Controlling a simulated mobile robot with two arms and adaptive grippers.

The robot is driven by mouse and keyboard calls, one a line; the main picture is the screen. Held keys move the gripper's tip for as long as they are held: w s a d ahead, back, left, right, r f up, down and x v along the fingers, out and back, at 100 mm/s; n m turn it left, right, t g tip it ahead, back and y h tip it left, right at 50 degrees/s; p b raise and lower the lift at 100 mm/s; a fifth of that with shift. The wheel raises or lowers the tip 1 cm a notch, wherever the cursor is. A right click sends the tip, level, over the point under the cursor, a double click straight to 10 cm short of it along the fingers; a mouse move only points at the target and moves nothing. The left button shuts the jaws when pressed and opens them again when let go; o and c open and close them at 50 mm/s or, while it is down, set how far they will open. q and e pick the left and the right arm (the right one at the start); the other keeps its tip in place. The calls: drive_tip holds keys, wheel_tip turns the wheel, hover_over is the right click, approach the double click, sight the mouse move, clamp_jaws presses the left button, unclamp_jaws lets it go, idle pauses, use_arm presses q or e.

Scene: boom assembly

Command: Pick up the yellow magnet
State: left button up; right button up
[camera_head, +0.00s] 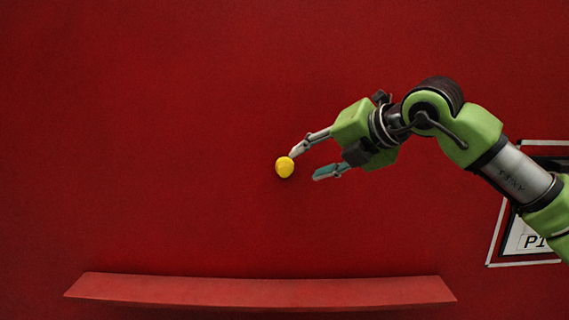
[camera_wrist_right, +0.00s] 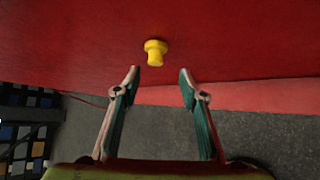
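The yellow magnet (camera_head: 285,167) is a small round knob on the red wall, left of my right gripper (camera_head: 308,162). In the right wrist view the magnet (camera_wrist_right: 155,51) sticks out from the red surface, just beyond the fingertips and roughly between their lines. My right gripper (camera_wrist_right: 160,76) is open, with nothing between its fingers. In the head view its upper fingertip appears beside the magnet, and its lower finger is to the lower right of it. I cannot tell whether the upper fingertip touches the magnet. My left gripper is not in view.
A red ledge (camera_head: 260,291) juts out below the magnet along the wall. A white-framed sign (camera_head: 520,240) is at the right, partly behind my arm. The wall around the magnet is otherwise bare. Grey floor (camera_wrist_right: 260,130) shows in the right wrist view.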

sight(288, 170)
drive_tip(key=p+x, duration=0.1)
drive_tip(key=x, duration=0.2)
drive_tip(key=shift+a+r, duration=0.2)
drive_tip(key=p+x, duration=0.2)
drive_tip(key=x, duration=0.1)
drive_tip(key=shift+a, duration=0.3)
drive_tip(key=shift+w+a+f+p, duration=0.3)
drive_tip(key=shift+w+f, duration=0.05)
drive_tip(key=shift+f, duration=0.05)
drive_tip(key=shift+d, duration=0.1)
clamp_jaws()
